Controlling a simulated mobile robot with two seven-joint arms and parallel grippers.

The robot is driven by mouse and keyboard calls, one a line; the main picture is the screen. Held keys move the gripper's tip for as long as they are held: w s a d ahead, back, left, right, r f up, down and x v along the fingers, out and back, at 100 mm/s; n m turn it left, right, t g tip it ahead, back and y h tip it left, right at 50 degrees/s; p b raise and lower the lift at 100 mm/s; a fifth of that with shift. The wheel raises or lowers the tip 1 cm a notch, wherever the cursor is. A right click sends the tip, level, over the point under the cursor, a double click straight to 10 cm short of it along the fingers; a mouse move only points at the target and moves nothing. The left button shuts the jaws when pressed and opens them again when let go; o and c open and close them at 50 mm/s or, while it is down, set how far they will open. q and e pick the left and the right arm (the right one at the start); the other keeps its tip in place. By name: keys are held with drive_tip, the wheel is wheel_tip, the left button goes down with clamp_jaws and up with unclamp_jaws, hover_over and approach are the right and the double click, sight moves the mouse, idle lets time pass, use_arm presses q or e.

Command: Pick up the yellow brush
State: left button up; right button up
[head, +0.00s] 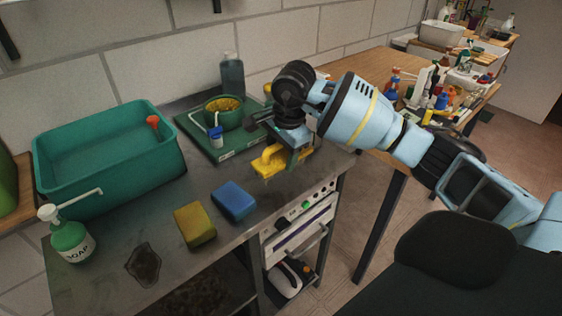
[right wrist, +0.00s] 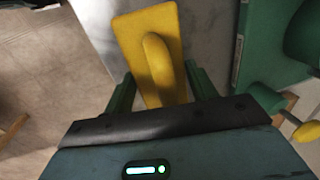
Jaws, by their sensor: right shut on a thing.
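The yellow brush (head: 268,165) is near the front right of the grey counter, under my right gripper (head: 281,153). It has a flat rectangular body and a raised handle. In the right wrist view the brush (right wrist: 133,38) lies between the two green fingers of my right gripper (right wrist: 161,92), which is shut on it. I cannot tell whether the brush touches the counter or is slightly above it. My left gripper is not in view.
A blue sponge (head: 234,201) and a yellow sponge (head: 195,225) lie left of the brush. A teal tub (head: 110,185), soap bottle (head: 72,241) and dark bottle (head: 232,76) also stand on the counter (head: 215,262).

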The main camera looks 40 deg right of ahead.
drive_tip(key=s+a+r, duration=0.1)
drive_tip(key=s, duration=0.7)
drive_tip(key=s+a+b, duration=0.1)
drive_tip(key=s+a, duration=0.1)
drive_tip(key=s, duration=0.5)
drive_tip(key=shift+s+a+r, duration=0.3)
drive_tip(key=shift+s+r, duration=0.05)
drive_tip(key=o, duration=0.4)
drive_tip(key=shift+c, duration=1.1)
